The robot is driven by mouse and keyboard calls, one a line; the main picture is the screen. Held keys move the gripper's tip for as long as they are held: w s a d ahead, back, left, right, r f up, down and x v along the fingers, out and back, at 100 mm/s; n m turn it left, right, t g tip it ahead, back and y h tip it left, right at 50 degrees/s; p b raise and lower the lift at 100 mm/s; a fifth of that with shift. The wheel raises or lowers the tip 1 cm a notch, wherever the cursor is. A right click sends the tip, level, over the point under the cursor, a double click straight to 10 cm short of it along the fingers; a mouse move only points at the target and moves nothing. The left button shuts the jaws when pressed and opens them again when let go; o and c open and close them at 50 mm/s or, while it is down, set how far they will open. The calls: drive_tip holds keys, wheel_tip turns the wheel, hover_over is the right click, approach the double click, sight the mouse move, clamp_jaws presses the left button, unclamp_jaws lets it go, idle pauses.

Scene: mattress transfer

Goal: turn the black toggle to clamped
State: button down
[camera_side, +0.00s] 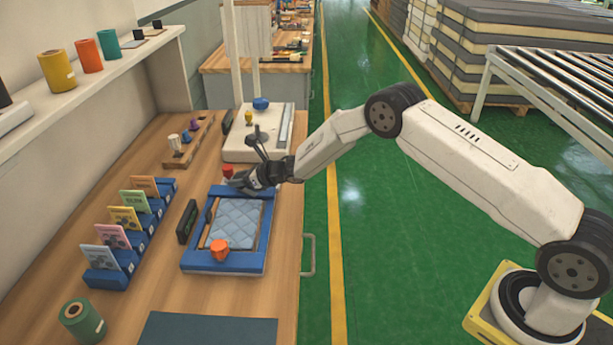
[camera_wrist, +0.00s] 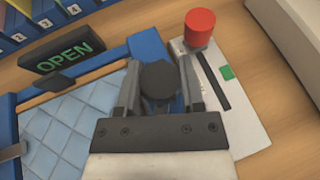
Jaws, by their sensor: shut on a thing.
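The black toggle (camera_wrist: 158,78) has a round dark head, and it sits between the two fingers of my gripper (camera_wrist: 160,92) in the wrist view. My gripper is shut on it at the far edge of the blue frame (camera_side: 262,245). In the side view my gripper (camera_side: 240,181) hides the toggle. A light-blue quilted pad (camera_side: 236,222) lies inside the frame. A black sign (camera_wrist: 63,52) left of the toggle reads "OPEN" in green; it also stands left of the frame in the side view (camera_side: 187,222).
A red knob (camera_wrist: 200,27) rises from a pale plate (camera_wrist: 243,122) with a dark slot and a green mark, close to my gripper's right. An orange knob (camera_side: 220,249) is at the frame's near edge. A blue card rack (camera_side: 106,279) stands left. A white-topped unit (camera_side: 236,150) stands behind.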

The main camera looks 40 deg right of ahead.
sight(241, 177)
drive_tip(key=shift+w+r+m+t+h, duration=0.15)
drive_tip(key=shift+m+t+h, duration=0.45)
drive_tip(key=shift+m+h, duration=1.1)
drive_tip(key=shift+c, duration=1.1)
unclamp_jaws()
drive_tip(key=shift+s, duration=0.3)
drive_tip(key=shift+v, duration=2.25)
wheel_tip(241, 177, up, 7)
